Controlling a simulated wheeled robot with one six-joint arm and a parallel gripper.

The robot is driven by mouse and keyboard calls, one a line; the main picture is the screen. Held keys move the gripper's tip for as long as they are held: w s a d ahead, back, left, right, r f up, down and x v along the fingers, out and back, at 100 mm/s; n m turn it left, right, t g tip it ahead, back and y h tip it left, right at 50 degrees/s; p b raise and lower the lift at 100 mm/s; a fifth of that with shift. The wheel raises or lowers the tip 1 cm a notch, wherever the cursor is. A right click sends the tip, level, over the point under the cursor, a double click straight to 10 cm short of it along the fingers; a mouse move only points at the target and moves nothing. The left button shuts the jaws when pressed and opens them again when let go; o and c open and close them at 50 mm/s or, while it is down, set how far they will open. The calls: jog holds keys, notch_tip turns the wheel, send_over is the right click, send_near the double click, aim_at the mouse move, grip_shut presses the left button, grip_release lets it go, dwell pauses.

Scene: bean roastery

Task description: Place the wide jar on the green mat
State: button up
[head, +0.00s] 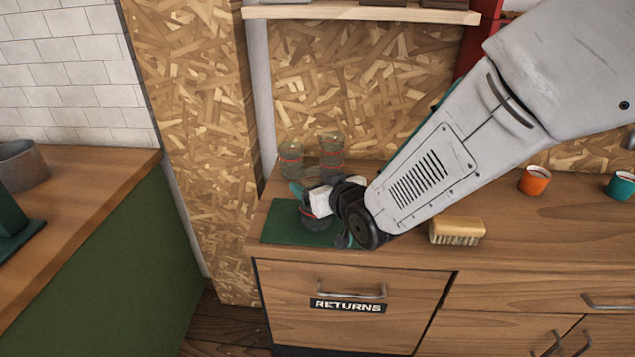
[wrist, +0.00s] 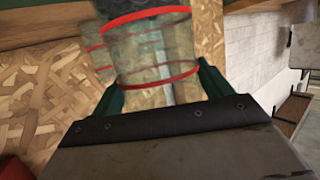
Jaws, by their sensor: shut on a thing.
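The wide jar (wrist: 155,55), clear with red bands and a dark end, sits between the green fingers of my gripper (wrist: 160,88) in the wrist view. In the head view my gripper (head: 308,197) is shut on it over the green mat (head: 275,223). The jar (head: 316,222) is mostly hidden there by the gripper; its dark lower part shows over the mat. I cannot tell for sure whether it touches the mat. The mat lies at the left front of the wooden counter.
Two clear jars, one at left (head: 291,158) and one at right (head: 332,150), stand behind the mat near the wall. A brush (head: 457,231) lies right of the mat. An orange cup (head: 534,181) and a teal cup (head: 621,186) stand further right. A RETURNS drawer (head: 345,330) is below.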

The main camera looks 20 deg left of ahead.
jog(key=o, duration=1.5)
jog(key=shift+f, duration=0.1)
jog(key=shift+o, duration=0.2)
jog(key=shift+r, duration=0.25)
jog(key=v, duration=1.2)
